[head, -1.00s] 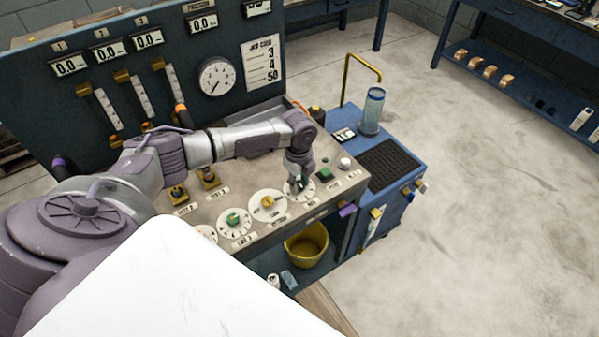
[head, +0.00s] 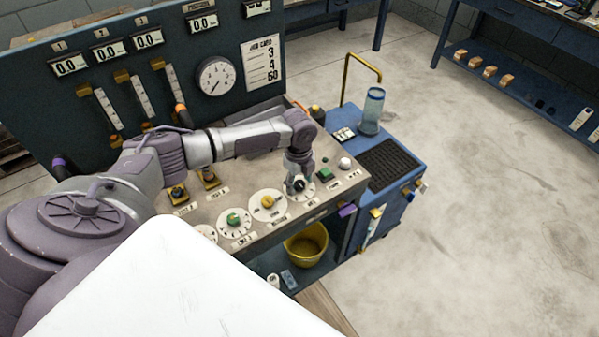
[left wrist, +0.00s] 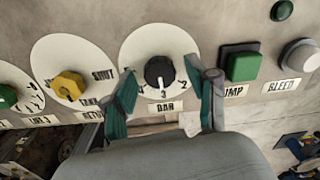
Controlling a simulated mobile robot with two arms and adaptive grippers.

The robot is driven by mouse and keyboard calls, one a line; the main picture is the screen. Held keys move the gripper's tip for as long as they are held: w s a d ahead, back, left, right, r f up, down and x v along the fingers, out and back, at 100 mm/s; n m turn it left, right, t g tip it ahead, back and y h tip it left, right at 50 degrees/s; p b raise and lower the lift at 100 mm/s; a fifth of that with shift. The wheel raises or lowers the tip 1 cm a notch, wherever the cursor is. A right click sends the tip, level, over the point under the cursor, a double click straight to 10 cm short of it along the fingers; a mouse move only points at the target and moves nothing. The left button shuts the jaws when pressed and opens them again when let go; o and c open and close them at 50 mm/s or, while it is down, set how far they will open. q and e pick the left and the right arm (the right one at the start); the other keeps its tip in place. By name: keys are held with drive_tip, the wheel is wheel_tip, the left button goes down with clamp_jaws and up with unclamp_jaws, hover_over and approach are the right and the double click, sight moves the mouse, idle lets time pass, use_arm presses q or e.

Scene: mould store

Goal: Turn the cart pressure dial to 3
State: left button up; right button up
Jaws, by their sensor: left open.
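The pressure dial is a white round plate with a black knob, labelled BAR, on the sloping panel. The knob (left wrist: 159,72) is centred in the left wrist view. Its pale mark points down at the 3, with 2 to the right and 4 to the left. In the head view the knob (head: 299,186) shows under my left gripper. My left gripper (left wrist: 161,77) is open, one finger on each side of the knob, with visible gaps between. It also shows in the head view (head: 299,181). My right gripper is in neither view.
A yellow knob (left wrist: 69,86) sits left of the dial; a green PUMP button (left wrist: 242,66) and a white BLEED button (left wrist: 300,55) sit right. A round gauge (head: 216,77) and a job card (head: 261,63) are on the upright board. A yellow bucket (head: 304,246) stands below.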

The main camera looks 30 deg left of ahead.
sight(299, 184)
use_arm(q)
wheel_tip(299, 184, up, 12)
idle(0.4)
drive_tip(key=shift+s, duration=0.1)
idle(0.3)
